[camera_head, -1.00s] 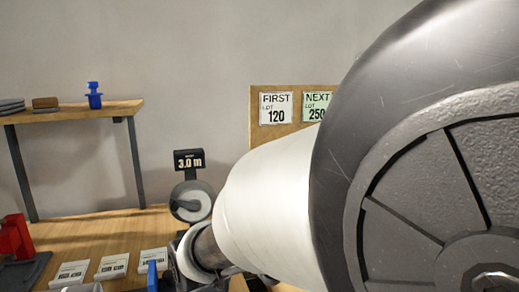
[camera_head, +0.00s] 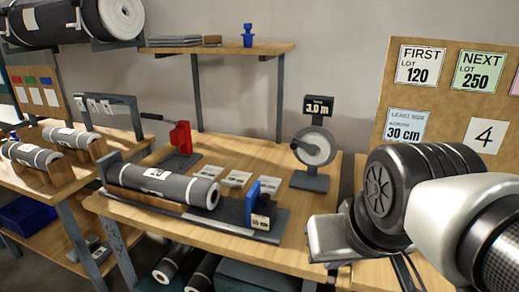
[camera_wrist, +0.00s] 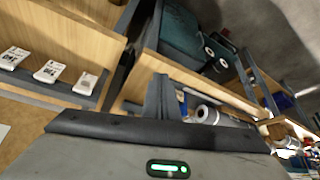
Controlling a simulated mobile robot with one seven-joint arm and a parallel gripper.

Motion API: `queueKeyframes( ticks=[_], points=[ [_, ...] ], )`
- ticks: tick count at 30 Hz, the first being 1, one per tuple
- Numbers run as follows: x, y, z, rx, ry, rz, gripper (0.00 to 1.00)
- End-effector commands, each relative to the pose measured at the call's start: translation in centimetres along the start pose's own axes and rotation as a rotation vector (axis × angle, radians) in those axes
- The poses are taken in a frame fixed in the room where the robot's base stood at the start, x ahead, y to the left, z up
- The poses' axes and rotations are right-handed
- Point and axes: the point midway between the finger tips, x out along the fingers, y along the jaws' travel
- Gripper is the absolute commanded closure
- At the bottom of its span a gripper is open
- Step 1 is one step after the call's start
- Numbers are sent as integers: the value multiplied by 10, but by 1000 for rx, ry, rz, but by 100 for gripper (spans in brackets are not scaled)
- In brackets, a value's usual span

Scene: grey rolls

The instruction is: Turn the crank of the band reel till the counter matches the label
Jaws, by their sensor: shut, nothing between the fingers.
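The band reel (camera_head: 316,148) stands upright at the right back of the workbench, a pale disc on a dark stand. A dark crank handle shows at the disc's left side. Its counter (camera_head: 319,106) above reads 3.0 m. Several white labels (camera_head: 206,172) lie in a row left of the reel, their print too small to read. My gripper shows in the wrist view (camera_wrist: 162,98) with its fingers together and empty. In the head view my arm is right of the reel, apart from it; the fingertips are not clear there.
A grey roll (camera_head: 165,186) lies on the bench before the labels, with a blue upright piece (camera_head: 252,203) at its right. A red device (camera_head: 180,138) stands behind it. A board (camera_head: 450,60) with cards hangs at the right. A shelf (camera_head: 215,48) is at the back.

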Motion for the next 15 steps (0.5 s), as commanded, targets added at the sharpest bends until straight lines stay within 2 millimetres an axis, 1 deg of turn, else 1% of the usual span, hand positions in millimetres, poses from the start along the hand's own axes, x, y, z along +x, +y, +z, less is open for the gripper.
queueKeyframes(
  ticks=[2,3,8,11,14,15],
  points=[
    [0,0,0,0,0,0,100],
    [1,-2,-10,-24,-8,-15,100],
    [18,-4,-39,-113,-19,-56,100],
    [32,-5,-58,-175,-24,-74,100],
    [51,-6,-79,-250,-32,-82,100],
    [61,-5,-88,-286,-36,-82,100]
  ],
)
